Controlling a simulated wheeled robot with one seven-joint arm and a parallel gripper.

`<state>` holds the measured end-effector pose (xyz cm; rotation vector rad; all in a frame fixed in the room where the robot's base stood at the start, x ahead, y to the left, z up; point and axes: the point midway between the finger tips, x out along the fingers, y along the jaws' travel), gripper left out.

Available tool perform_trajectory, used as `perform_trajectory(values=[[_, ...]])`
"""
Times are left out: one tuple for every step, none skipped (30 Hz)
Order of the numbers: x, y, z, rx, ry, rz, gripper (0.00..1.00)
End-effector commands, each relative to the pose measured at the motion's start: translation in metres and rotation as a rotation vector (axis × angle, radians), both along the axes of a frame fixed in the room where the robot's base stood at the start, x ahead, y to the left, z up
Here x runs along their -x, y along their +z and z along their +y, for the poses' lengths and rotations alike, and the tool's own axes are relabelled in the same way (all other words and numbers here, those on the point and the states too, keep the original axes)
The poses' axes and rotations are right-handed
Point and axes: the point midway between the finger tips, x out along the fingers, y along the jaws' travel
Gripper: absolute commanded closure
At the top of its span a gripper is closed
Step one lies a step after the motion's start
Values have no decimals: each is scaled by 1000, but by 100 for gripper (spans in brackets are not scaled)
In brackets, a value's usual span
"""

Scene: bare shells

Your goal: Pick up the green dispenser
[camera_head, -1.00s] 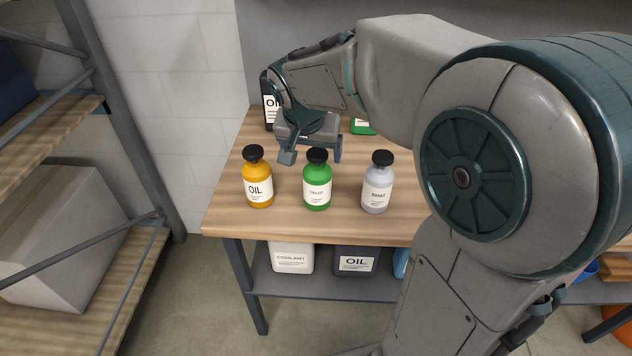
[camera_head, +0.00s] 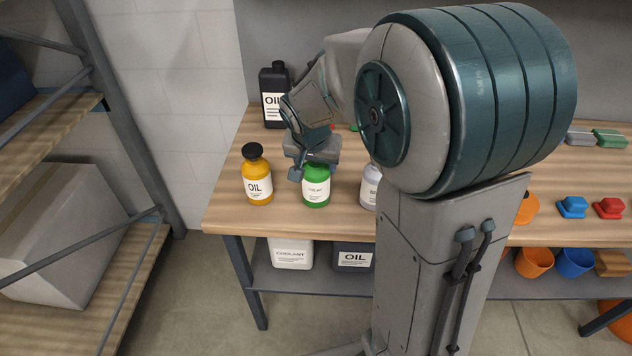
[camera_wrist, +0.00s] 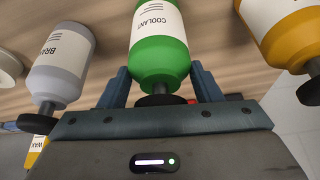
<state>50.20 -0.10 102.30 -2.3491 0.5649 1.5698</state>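The green dispenser (camera_head: 316,187) stands upright on the wooden bench between the yellow oil bottle (camera_head: 257,183) and the grey bottle (camera_head: 370,188). My gripper (camera_head: 314,173) is over its top, hiding the black cap in the head view. In the wrist view, the green dispenser (camera_wrist: 158,52) lies between my two fingers (camera_wrist: 160,80), one on each side of its shoulder and neck. The cap is close to the palm. The fingers are spread apart; I see no clear grip on the bottle.
In the wrist view, the grey bottle (camera_wrist: 63,62) and the yellow bottle (camera_wrist: 283,35) flank the fingers closely. A black oil jug (camera_head: 273,98) stands behind on the bench. A shelf rack (camera_head: 120,120) stands at left.

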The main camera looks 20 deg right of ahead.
Motion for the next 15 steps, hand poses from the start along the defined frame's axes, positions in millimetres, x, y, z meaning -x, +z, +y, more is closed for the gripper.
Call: perform_trajectory(values=[[0, 0, 0, 0, 0, 0, 57], [0, 0, 0, 0, 0, 0, 66], [0, 0, 0, 0, 0, 0, 77], [0, 0, 0, 0, 0, 0, 85], [0, 0, 0, 0, 0, 0, 94], [0, 1, 0, 0, 0, -2, 97], [0, 1, 0, 0, 0, -2, 97], [0, 1, 0, 0, 0, -2, 97], [0, 1, 0, 0, 0, -2, 97], [0, 1, 0, 0, 0, -2, 97], [0, 1, 0, 0, 0, -2, 97], [0, 2, 0, 0, 0, -2, 97], [0, 2, 0, 0, 0, -2, 97], [-1, 3, 0, -1, 1, -3, 97], [-1, 4, 0, -1, 1, -3, 97]])
